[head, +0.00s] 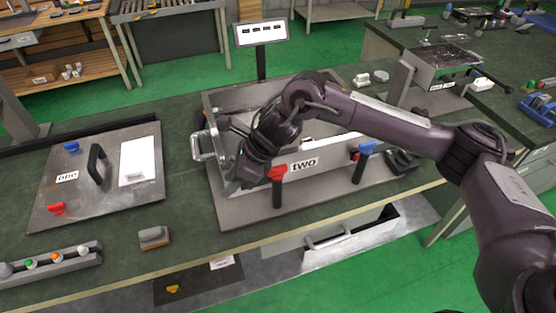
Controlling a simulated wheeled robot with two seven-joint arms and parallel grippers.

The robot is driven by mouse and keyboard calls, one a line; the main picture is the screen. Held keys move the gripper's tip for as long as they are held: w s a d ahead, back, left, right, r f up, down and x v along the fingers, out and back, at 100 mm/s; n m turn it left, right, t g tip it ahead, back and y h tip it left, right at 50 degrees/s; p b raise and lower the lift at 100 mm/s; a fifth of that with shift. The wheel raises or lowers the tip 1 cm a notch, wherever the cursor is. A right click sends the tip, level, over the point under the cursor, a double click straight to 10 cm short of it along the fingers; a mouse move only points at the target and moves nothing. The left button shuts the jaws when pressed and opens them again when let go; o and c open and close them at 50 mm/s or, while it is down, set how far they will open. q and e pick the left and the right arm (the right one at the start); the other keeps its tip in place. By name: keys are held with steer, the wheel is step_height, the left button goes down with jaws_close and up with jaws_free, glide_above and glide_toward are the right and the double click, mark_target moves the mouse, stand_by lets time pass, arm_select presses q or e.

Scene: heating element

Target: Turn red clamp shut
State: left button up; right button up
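The red clamp (279,173) is on the front wall of the metal box (330,155) labelled "two", at the left of the label. A dark post-like part hangs below its red part. My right gripper (234,184) points down at the front left of the box, just left of the red clamp. I cannot tell whether it touches the clamp, and its fingers are too dark and small to show if they are open or shut. The hand and forearm hide part of the box's inside and front wall. My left gripper is not in view.
A blue clamp (367,149) is on the box's front right. A metal plate (118,192) labelled "one", with a handle, a red piece and a blue piece, lies at left. A small brown-grey block (153,237) lies near the front edge. A display (262,33) stands behind the box.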

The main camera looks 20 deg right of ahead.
mark_target(278, 167)
steer(key=w+d+r+n+g+h, duration=0.1)
steer(key=d+r+n, duration=0.1)
steer(key=d+r, duration=0.35)
steer(key=d+r+n+g+h, duration=0.1)
steer(key=d+r+n, duration=0.1)
steer(key=d, duration=0.7)
steer(key=p+x, duration=0.2)
steer(key=x, duration=0.4)
steer(key=shift+w+a+f+p, duration=0.15)
steer(key=shift+f+p, duration=0.1)
steer(key=shift+p, duration=0.15)
steer(key=shift+a+f, duration=0.1)
steer(key=shift+f, duration=0.25)
jaws_close()
